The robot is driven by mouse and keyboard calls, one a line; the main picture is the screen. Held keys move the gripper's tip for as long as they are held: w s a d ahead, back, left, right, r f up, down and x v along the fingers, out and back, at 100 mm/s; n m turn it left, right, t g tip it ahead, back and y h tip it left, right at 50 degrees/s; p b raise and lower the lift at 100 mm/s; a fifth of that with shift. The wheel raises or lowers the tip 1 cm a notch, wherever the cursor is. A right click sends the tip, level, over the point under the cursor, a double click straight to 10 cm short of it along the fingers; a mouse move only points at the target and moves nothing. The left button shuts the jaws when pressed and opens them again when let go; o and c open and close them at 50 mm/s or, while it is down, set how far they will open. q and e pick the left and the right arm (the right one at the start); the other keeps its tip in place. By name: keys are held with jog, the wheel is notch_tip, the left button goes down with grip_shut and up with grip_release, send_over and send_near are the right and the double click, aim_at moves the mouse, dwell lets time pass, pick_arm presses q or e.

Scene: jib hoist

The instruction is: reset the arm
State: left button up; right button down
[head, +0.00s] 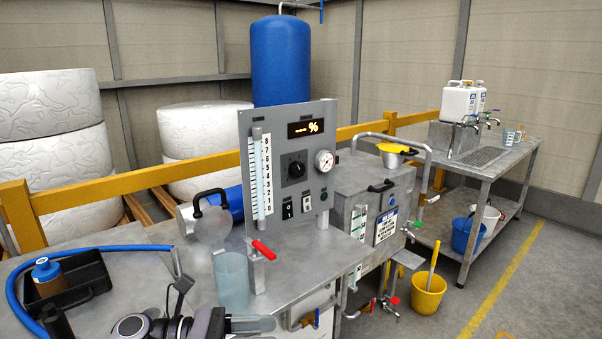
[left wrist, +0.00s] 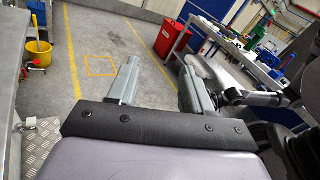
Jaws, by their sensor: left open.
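My left arm comes in at the bottom edge of the head view, low in front of the metal bench (head: 290,262). Its gripper (head: 255,324) is partly cut off there. In the left wrist view the two grey fingers of my left gripper (left wrist: 160,75) stand well apart with nothing between them. They point out over open floor (left wrist: 110,100). My right gripper shows in neither view.
Near the left arm on the bench are a clear cylinder (head: 232,282), a red-handled valve (head: 262,250), a black tray (head: 88,285) and a blue hose (head: 100,250). A grey panel (head: 255,140) stands behind. A red bin (left wrist: 173,40) is farther off.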

pick_arm(q)
jog(key=s+a+f+m+t+y, duration=0.2)
jog(key=s+a+f+m+y, duration=0.2)
jog(key=f+m, duration=0.4)
jog(key=s+a+f+m+t+y, duration=0.3)
jog(key=s+a+f+m+y, duration=0.2)
jog(key=s+f+m, duration=0.3)
jog(key=s+a+f+m+t+y, duration=0.3)
jog(key=s+f+m+y, duration=0.3)
jog(key=f+m, duration=0.2)
jog(key=shift+a+f+m, duration=0.15)
jog(key=shift+a+m, duration=0.25)
jog(key=shift+a, duration=0.35)
